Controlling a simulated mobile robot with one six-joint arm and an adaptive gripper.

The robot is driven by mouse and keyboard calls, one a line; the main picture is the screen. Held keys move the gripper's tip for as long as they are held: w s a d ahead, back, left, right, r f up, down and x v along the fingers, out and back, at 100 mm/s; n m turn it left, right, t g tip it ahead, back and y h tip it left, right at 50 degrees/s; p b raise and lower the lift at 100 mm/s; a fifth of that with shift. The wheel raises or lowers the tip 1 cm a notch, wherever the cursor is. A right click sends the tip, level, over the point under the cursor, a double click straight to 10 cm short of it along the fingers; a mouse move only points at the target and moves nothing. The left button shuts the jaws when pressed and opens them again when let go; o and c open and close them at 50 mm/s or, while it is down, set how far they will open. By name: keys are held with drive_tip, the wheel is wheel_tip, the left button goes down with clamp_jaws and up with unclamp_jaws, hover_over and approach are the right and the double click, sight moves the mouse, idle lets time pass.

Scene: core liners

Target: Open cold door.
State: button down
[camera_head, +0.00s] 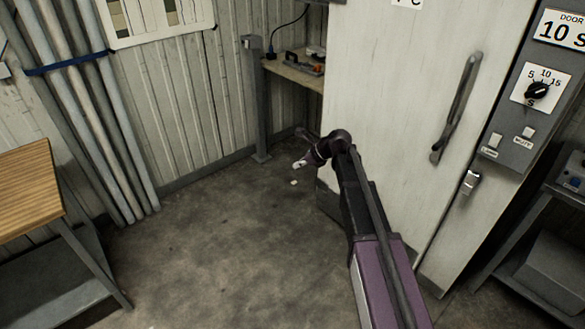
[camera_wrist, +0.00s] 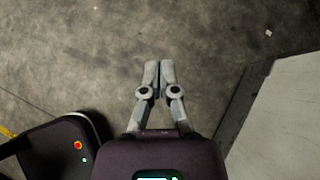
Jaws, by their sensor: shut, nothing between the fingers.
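The cold door (camera_head: 395,110) is a large white panel in the head view, with a long grey bar handle (camera_head: 457,108) upright near its right edge. A small metal latch (camera_head: 469,182) sits low beside that edge. The door appears shut. My gripper (camera_head: 298,165) is left of the door's lower part, well away from the handle and pointing left and down. In the wrist view my gripper (camera_wrist: 159,64) is shut and empty over bare floor. A pale panel edge (camera_wrist: 285,125) shows at its right, probably the door's lower part.
A control panel (camera_head: 533,95) with a dial stands right of the door. A small shelf with tools (camera_head: 290,68) is behind the gripper. A wooden table (camera_head: 28,185) stands at left, and grey pipes (camera_head: 85,100) lean on the wall. The floor (camera_head: 210,250) between is clear.

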drive_tip(key=shift+w+d+r+p, duration=0.5)
drive_tip(key=shift+w+r+p, duration=0.05)
drive_tip(key=shift+r, duration=0.2)
drive_tip(key=shift+w+d+r+p, duration=0.5)
drive_tip(key=shift+r+p, duration=0.05)
drive_tip(key=shift+r, duration=0.15)
drive_tip(key=shift+c, duration=2)
unclamp_jaws()
drive_tip(key=w+d+r+m+t+h+p, duration=0.2)
drive_tip(key=d+r+m+t+p, duration=0.3)
drive_tip(key=d+r, duration=0.4)
drive_tip(key=w+d+r+m+t+h+p, duration=0.2)
drive_tip(key=w+d+r+m+t, duration=0.1)
drive_tip(key=d+r+t, duration=0.55)
drive_tip(key=s+d+r+m+h+p, duration=0.1)
drive_tip(key=s+d+r+m+h, duration=0.1)
drive_tip(key=d, duration=0.5)
drive_tip(key=s+d+r+m+g+h+p, duration=0.1)
drive_tip(key=s+d+r+m+h+p, duration=0.1)
drive_tip(key=d+m+h, duration=0.4)
drive_tip(key=s+d+r+m+h+p, duration=0.2)
drive_tip(key=s+d+m+h, duration=0.3)
drive_tip(key=d, duration=0.5)
drive_tip(key=shift+s+r+h, duration=0.6)
drive_tip(key=shift+r+h, duration=0.2)
drive_tip(key=shift+r, duration=0.1)
